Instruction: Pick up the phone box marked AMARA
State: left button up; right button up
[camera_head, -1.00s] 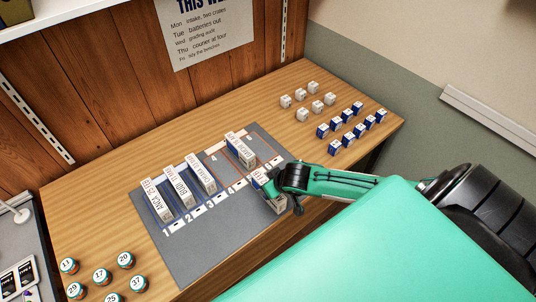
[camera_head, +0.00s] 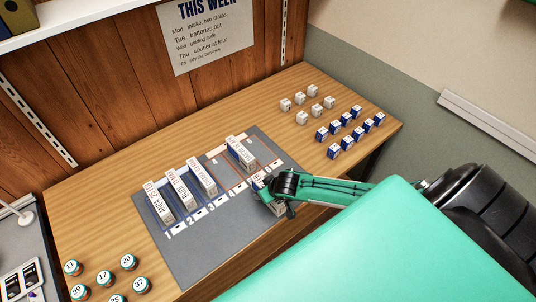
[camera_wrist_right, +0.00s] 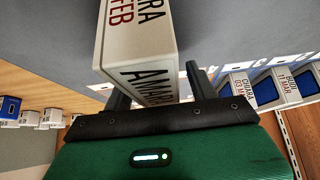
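The white phone box marked AMARA (camera_wrist_right: 140,50) shows large in the right wrist view, its lettered faces toward the camera. In the head view it is mostly hidden by my right gripper (camera_head: 274,193), at the right front of the grey mat (camera_head: 215,235). The right gripper's fingers (camera_wrist_right: 158,88) stand on either side of the box. A gap shows between the box and the right-hand finger, so the gripper looks open around it. My left gripper is not in view.
Three boxes, among them the BUDI box (camera_head: 179,190), stand in slots at the mat's left; another box (camera_head: 240,153) stands further back. White cubes (camera_head: 302,118) and blue-white boxes (camera_head: 334,150) lie at the back right. Numbered round tins (camera_head: 104,278) stand front left.

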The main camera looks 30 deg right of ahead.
jog(key=c, duration=1.1)
jog(key=shift+c, duration=0.5)
jog(key=shift+r, duration=0.1)
